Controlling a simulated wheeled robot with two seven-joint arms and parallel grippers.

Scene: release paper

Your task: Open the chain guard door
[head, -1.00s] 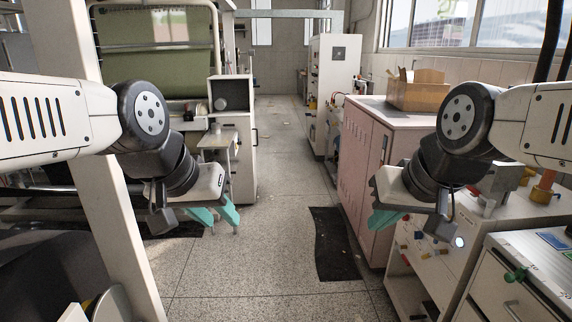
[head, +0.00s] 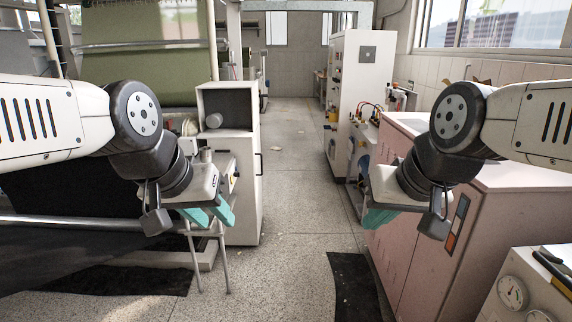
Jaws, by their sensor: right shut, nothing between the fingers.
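I cannot pick out a chain guard door for certain in the head view. My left gripper (head: 210,215) hangs at left of centre, with its teal fingers apart and nothing seen between them. Behind it stands a white cabinet (head: 244,185) with a dark recess near its top, part of the machine on the left. My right gripper (head: 378,216) is at right of centre, its teal fingers shut and empty, in front of the pink cabinet. Neither gripper is seen touching anything.
A pink cabinet (head: 500,215) and a unit with gauges (head: 535,295) line the right side. A tall white cabinet (head: 351,95) stands further back. A machine with a green sheet (head: 150,60) is on the left.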

